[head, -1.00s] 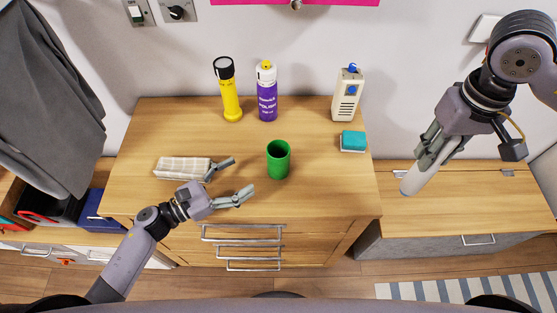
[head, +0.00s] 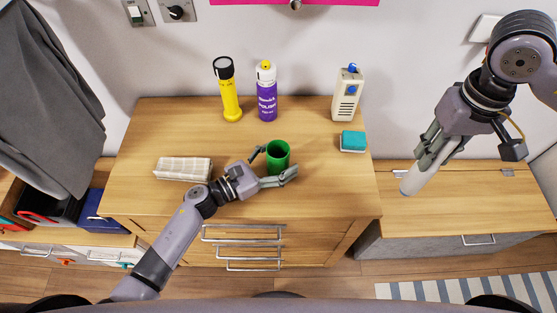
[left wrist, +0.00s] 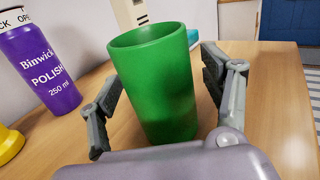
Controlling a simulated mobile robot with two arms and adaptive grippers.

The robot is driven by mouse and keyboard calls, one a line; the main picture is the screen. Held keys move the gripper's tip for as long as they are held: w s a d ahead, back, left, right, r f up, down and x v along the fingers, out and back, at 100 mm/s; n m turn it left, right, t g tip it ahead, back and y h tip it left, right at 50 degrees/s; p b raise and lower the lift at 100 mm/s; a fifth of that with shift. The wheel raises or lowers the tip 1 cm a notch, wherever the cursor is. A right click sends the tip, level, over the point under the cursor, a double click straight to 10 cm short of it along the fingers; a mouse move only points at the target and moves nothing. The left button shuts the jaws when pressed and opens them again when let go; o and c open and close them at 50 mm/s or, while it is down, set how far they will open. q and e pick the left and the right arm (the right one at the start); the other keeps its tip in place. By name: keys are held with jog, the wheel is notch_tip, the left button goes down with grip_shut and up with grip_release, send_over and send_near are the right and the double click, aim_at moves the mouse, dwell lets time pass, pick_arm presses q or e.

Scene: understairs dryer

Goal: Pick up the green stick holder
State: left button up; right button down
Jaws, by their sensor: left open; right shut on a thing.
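The green stick holder (head: 279,154), an empty-looking open cup, stands upright on the wooden cabinet top. My left gripper (head: 273,164) is open, with one finger on each side of the holder. In the left wrist view the holder (left wrist: 157,85) stands between the two spread fingers, its rim tilted in the picture. Whether either finger touches it I cannot tell. My right gripper (head: 434,152) is at the right, shut on a pale, round-ended thing (head: 411,182) that is partly hidden by the fingers.
On the cabinet top (head: 330,195) stand a yellow flashlight (head: 230,95), a purple polish can (head: 267,98), a white device (head: 347,98) and a teal sponge (head: 353,141).

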aim_at(414, 181)
pick_arm(q)
jog(key=shift+a, duration=0.1)
jog(key=shift+c, duration=1.2)
pick_arm(e)
jog(key=shift+a, duration=0.1)
pick_arm(q)
jog(key=c, duration=1.1)
notch_tip(414, 181, up, 10)
jog(key=shift+r, duration=0.1)
jog(key=shift+f, duration=0.2)
pick_arm(e)
jog(key=shift+f, duration=0.1)
